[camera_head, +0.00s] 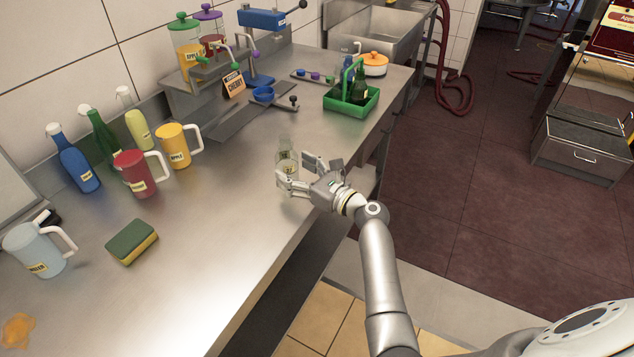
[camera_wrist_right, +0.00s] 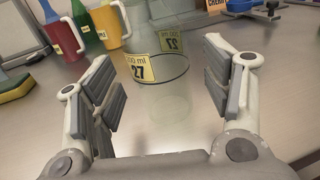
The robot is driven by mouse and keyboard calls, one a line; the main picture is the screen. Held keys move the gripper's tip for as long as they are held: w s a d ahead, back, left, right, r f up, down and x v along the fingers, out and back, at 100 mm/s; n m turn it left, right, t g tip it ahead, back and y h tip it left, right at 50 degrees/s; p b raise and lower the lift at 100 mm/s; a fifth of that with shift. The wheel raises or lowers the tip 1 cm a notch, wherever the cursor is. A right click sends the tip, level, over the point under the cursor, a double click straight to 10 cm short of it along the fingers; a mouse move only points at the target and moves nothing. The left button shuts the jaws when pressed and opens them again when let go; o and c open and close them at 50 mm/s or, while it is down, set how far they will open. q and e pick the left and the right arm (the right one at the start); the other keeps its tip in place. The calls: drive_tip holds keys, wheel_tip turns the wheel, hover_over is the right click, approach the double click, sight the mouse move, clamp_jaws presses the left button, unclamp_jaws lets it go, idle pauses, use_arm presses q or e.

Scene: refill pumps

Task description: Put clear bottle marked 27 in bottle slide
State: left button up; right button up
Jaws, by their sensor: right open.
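The clear bottle marked 27 (camera_head: 287,165) stands upright on the steel counter near its front edge. In the right wrist view the bottle (camera_wrist_right: 155,95) shows its yellow 27 label, between and a little beyond my fingers. My right gripper (camera_head: 298,173) is open around the near side of the bottle, with a gap to each finger in the wrist view (camera_wrist_right: 160,88). A flat grey metal track (camera_head: 234,122) with a blue ring (camera_head: 263,93) lies farther back on the counter; it may be the bottle slide. My left gripper is out of view.
Red (camera_head: 137,175) and yellow (camera_head: 176,147) jugs stand left of the bottle, with several coloured bottles behind. A green caddy (camera_head: 350,100) is at the back right. A sponge (camera_head: 132,242) lies front left. The counter around the bottle is clear.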

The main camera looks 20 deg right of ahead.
drive_tip(key=v, duration=1)
drive_tip(key=shift+s+b, duration=0.25)
drive_tip(key=shift+b, duration=0.15)
drive_tip(key=shift+d, duration=0.1)
